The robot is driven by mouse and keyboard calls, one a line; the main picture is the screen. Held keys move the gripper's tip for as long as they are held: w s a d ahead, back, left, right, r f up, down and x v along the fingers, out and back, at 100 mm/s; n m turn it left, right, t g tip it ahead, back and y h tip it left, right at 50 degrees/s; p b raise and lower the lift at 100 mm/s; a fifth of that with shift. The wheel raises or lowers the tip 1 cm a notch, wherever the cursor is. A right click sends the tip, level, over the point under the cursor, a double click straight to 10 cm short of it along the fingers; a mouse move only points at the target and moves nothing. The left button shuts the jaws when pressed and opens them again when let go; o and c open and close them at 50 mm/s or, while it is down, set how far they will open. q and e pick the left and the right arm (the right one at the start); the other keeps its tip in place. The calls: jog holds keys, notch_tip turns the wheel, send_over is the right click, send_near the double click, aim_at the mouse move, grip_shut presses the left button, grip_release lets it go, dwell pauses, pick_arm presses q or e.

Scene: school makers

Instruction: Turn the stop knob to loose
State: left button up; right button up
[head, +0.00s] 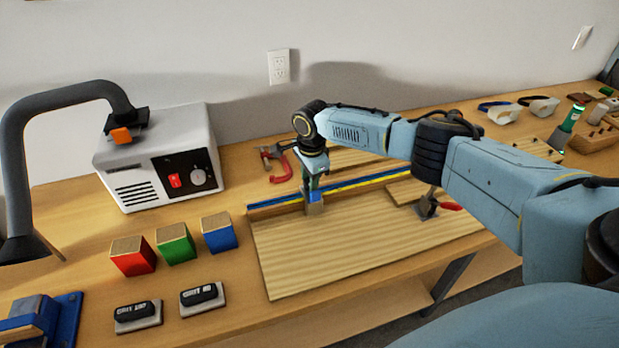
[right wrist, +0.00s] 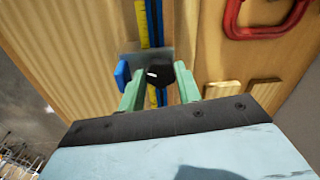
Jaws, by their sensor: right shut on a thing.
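The stop knob (right wrist: 158,77) is black with a short white mark, and it sits between the green fingertips of my right gripper (right wrist: 160,80) in the right wrist view. The gripper is shut on the knob from above. In that view the white mark lies near the knob's left side; I cannot read any loose or tight label. The knob sits on a grey metal stop (right wrist: 150,58) with a blue piece (right wrist: 122,73) on its left. In the head view my right gripper (head: 313,185) points down at the stop and hides the knob. My left gripper is not in view.
The stop rides on a fence with blue and yellow strips (head: 350,187), along a wooden board (head: 330,248). A red clamp (head: 280,168) lies behind. A toggle clamp (head: 428,205) stands right. Coloured blocks (head: 176,244) and a white power unit (head: 160,158) stand left.

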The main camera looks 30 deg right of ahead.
jog(key=shift+s+a+r+n+p, duration=0.15)
jog(key=shift+n+p, duration=0.85)
jog(key=shift+p, duration=1.2)
jog(key=shift+n+p, duration=0.6)
jog(key=shift+p, duration=0.05)
jog(key=shift+n, duration=1.3)
jog(key=n, duration=0.4)
jog(key=shift+d+f+n+y, duration=0.2)
jog(key=shift+n+y, duration=0.1)
jog(key=n+b, duration=0.1)
jog(key=n, duration=0.5)
jog(key=shift+g, duration=0.3)
jog(key=n, duration=0.2)
jog(key=n+b, duration=0.1)
jog(key=n, duration=0.1)
jog(key=shift+w+d, duration=0.1)
jog(key=shift+w, duration=0.1)
jog(key=n+b, duration=0.1)
jog(key=n, duration=0.2)
jog(key=shift+n+g, duration=0.3)
jog(key=n+b, duration=0.1)
jog(key=n, duration=0.5)
jog(key=shift+w+b, duration=0.15)
jog(key=shift+b, duration=0.25)
jog(key=n, duration=0.3)
jog(key=shift+n, duration=0.4)
jog(key=shift+r+n+b, duration=0.1)
jog(key=shift+n+b, duration=0.25)
jog(key=shift+n, duration=1.25)
